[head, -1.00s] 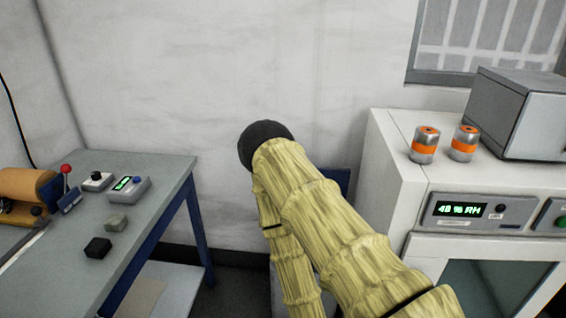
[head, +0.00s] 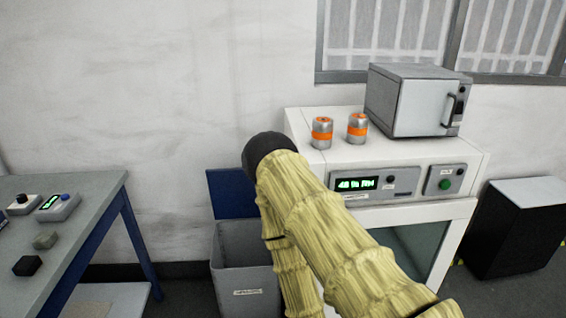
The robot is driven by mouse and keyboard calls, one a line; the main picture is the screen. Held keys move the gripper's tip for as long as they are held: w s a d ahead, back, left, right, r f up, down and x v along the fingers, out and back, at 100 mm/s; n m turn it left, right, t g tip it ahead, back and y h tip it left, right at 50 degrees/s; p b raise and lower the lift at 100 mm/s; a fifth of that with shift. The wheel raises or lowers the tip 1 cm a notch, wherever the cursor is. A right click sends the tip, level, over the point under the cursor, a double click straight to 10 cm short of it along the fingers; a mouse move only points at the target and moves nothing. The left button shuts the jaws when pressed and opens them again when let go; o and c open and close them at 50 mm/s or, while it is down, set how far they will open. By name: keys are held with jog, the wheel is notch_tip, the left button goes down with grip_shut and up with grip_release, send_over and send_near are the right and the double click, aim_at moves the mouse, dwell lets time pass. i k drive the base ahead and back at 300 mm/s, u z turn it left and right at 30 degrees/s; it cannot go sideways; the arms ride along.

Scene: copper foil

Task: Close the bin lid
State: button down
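A grey bin (head: 240,296) with a small label on its front stands on the floor between the table and the white cabinet. Its blue lid (head: 229,192) stands upright at the back, so the bin is open. My arm, textured yellow, crosses in front of the bin's right side and hides part of the bin and lid. The arm's dark rounded end shows above the lid's right edge. My gripper's fingers cannot be made out.
A grey table (head: 86,215) with small control boxes and blocks is on the left. A white cabinet (head: 462,158) on the right carries two orange-banded cylinders and a grey oven (head: 415,105). A black box (head: 510,235) with a light top stands at far right.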

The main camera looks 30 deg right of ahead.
aim_at(232, 195)
jog(key=z, duration=0.15)
jog(key=i, duration=0.85)
